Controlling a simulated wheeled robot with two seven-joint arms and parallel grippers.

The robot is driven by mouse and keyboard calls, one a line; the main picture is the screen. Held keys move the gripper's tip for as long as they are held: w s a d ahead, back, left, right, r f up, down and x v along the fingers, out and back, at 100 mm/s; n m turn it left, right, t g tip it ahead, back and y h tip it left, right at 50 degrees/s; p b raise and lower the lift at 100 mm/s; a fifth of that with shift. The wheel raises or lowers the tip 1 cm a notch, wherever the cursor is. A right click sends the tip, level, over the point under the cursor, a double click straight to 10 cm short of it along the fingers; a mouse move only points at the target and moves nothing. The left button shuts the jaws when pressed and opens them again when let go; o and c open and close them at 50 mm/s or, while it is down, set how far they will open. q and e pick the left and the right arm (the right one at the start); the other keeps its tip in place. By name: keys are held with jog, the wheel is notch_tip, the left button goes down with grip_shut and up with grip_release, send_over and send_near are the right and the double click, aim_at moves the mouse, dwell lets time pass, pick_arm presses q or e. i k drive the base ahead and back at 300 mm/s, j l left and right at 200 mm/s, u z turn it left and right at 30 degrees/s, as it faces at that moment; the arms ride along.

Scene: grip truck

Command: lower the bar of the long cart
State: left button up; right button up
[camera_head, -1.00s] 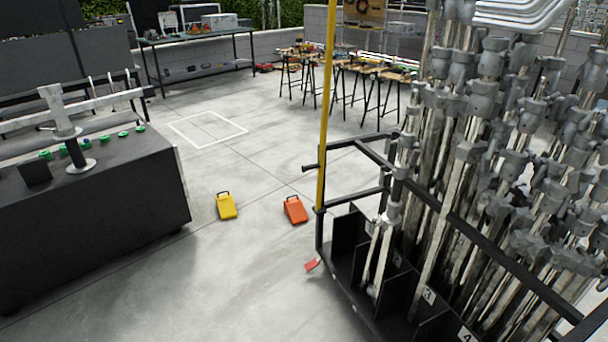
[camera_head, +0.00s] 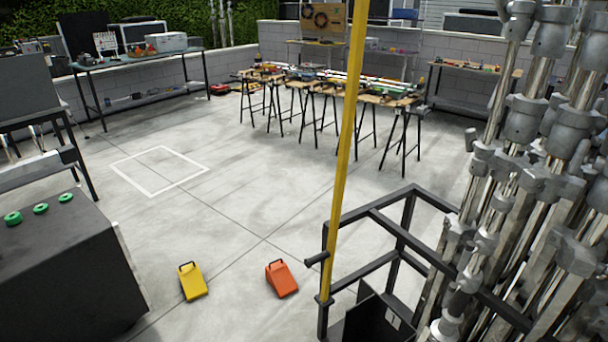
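The long cart (camera_head: 402,258) stands at the right, a black frame with numbered compartments full of upright grey metal stands. A yellow bar (camera_head: 346,150) stands nearly upright at the cart's near left corner post and runs out of the top of the view. A short black peg or handle (camera_head: 316,258) sticks out to the left beside the bar's lower part. The bar's top end and most of the cart's base are out of view. Neither of my grippers shows.
A yellow wedge (camera_head: 192,281) and an orange wedge (camera_head: 281,278) lie on the floor left of the cart. A black block (camera_head: 60,270) stands at the left. Sawhorse tables (camera_head: 345,85) stand at the back. The floor around the white marked rectangle (camera_head: 160,171) is clear.

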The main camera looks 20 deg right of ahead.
aim_at(361, 10)
jog(key=i+j+z, duration=0.1)
jog(key=i+z, duration=0.25)
jog(key=i, duration=0.2)
jog(key=i+j+z, duration=0.25)
jog(key=i+z, duration=0.15)
jog(key=i+j+z, duration=0.15)
jog(key=z, duration=0.25)
jog(key=i+j+z, duration=0.25)
jog(key=z, duration=0.2)
jog(key=i+j+z, duration=0.2)
jog(key=z, duration=0.2)
jog(key=i+j+z, duration=0.1)
jog(key=j+z, duration=0.7)
jog(key=k+j+z, duration=0.25)
jog(key=j, duration=0.25)
